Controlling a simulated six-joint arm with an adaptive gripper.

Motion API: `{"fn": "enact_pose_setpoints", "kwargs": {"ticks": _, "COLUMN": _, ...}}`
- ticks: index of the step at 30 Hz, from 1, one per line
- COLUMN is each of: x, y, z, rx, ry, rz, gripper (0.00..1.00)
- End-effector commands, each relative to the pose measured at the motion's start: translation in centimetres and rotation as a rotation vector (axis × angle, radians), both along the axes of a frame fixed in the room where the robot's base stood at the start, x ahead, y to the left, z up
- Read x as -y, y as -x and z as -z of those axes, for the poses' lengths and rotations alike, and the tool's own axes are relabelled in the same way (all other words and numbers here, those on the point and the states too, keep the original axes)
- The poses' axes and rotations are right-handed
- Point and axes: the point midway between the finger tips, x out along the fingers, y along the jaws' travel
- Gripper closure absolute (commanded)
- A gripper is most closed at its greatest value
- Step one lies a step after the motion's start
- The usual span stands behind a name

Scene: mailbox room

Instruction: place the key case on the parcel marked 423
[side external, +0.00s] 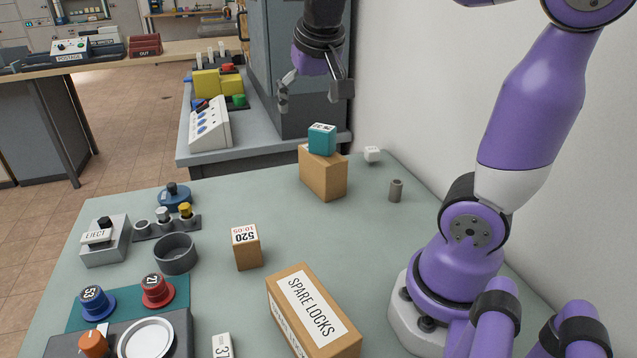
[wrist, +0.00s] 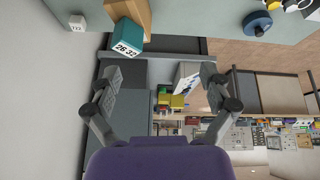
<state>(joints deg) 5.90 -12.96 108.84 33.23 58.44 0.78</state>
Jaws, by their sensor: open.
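A teal box (side external: 322,139) sits on top of a tan cardboard parcel (side external: 323,177) at the back of the table. The wrist view shows the teal box (wrist: 127,35) marked "26 32", and part of the tan parcel (wrist: 138,12). I cannot tell for certain whether the teal box is the key case. No "423" is legible on any parcel. My gripper (side external: 313,93) is open and empty, above the teal box in the side view. In the wrist view, its fingers (wrist: 160,76) are wide apart with nothing between them.
A smaller parcel marked 520 (side external: 247,248) and a "SPARE LOCKS" box (side external: 312,315) stand nearer the front. A white cube (side external: 372,154) and grey cylinder (side external: 396,190) are right of the tan parcel.

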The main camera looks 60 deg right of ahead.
Motion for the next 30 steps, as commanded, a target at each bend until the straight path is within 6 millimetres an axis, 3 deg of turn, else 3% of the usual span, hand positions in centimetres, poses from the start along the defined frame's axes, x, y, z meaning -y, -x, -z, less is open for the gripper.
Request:
{"fn": "enact_pose_setpoints", "kwargs": {"ticks": 3, "x": -4.9, "y": 2.9, "z": 2.1, "rx": 0.02, "ry": -0.003, "rz": -0.316, "gripper": 0.08}}
{"fn": "enact_pose_setpoints", "kwargs": {"ticks": 9, "x": -10.3, "y": 6.3, "z": 5.5, "rx": 0.041, "ry": -0.03, "rz": -0.637, "gripper": 0.08}}
{"fn": "enact_pose_setpoints", "kwargs": {"ticks": 14, "x": -11.4, "y": 7.0, "z": 6.3, "rx": 0.044, "ry": -0.039, "rz": -0.699, "gripper": 0.08}}
{"fn": "enact_pose_setpoints", "kwargs": {"ticks": 30, "x": -11.3, "y": 7.0, "z": 6.3, "rx": 0.042, "ry": -0.039, "rz": -0.694, "gripper": 0.08}}
